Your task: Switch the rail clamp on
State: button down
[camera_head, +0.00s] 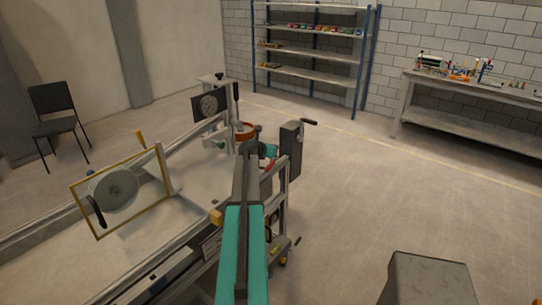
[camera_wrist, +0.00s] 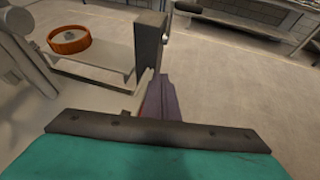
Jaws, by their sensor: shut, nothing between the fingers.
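The sandbed (camera_head: 175,205) stands left of centre in the head view, with metal side rails. I cannot tell for sure which part is the rail clamp. A dark grey upright box (camera_head: 290,146) with a black crank handle (camera_head: 309,122) stands at the bed's right side. A dark grey upright (camera_wrist: 150,42), which seems to be the same box, shows in the wrist view with a black knob (camera_wrist: 187,6) beside it. My gripper (camera_wrist: 163,90) is shut and empty, just below this upright in the picture. I cannot tell whether they touch. My arm hides part of the bed's side.
An orange round dish (camera_wrist: 69,40) sits on a pale shelf (camera_wrist: 95,67) left of the upright; it also shows in the head view (camera_head: 246,131). A yellow-framed panel (camera_head: 121,190) stands over the bed. A grey block (camera_head: 425,280) is at lower right. Open floor lies right.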

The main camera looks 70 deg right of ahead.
jog(key=shift+s+a+r+b, duration=0.1)
jog(key=shift+s+r+b, duration=0.15)
jog(key=shift+r, duration=0.7)
jog(key=shift+s+d+r+b, duration=0.1)
jog(key=shift+r+b, duration=0.2)
jog(key=shift+r, duration=0.7)
jog(key=shift+s+a+r+b, duration=0.1)
jog(key=shift+s+r+b, duration=0.15)
jog(key=shift+r, duration=0.7)
